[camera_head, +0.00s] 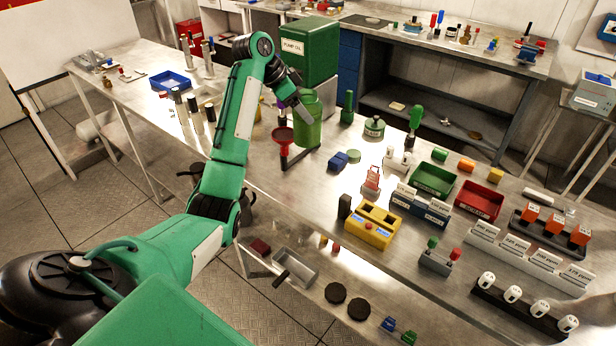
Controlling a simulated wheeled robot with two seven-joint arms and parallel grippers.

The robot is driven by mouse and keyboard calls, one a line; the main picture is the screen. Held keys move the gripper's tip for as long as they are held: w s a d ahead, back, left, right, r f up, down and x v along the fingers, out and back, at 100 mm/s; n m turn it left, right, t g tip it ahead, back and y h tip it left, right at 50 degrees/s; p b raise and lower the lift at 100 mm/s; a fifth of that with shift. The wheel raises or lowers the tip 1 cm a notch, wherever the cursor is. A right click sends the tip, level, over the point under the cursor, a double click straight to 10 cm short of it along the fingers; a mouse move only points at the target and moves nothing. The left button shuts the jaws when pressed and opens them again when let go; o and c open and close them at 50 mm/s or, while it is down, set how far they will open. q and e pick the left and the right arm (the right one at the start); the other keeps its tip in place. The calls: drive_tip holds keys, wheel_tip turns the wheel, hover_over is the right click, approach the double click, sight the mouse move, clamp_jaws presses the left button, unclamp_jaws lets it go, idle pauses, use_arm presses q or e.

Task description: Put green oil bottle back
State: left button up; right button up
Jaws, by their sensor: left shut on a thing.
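The green oil bottle (307,124) is a wide green cylinder at the middle of the bench, in front of the dark green box labelled PUMP OIL (309,50). My left gripper (293,100) reaches down at the bottle's upper left side and is shut on it. The fingertips are small and partly hidden, and I cannot tell whether the bottle's base touches the bench. My right gripper is out of view.
A slim green bottle (347,107) and a round green tin (374,127) stand to the right. A yellow box (371,227) and trays crowd the near bench.

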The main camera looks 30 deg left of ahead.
use_arm(q)
wheel_tip(320, 180, down, 18)
drive_tip(key=p, duration=0.3)
drive_tip(key=shift+f, duration=0.15)
drive_tip(key=o, duration=1)
drive_tip(key=shift+f, duration=0.15)
drive_tip(key=shift+o, duration=0.7)
drive_tip(key=b+v, duration=0.1)
drive_tip(key=v, duration=1.1)
drive_tip(key=shift+b, duration=0.4)
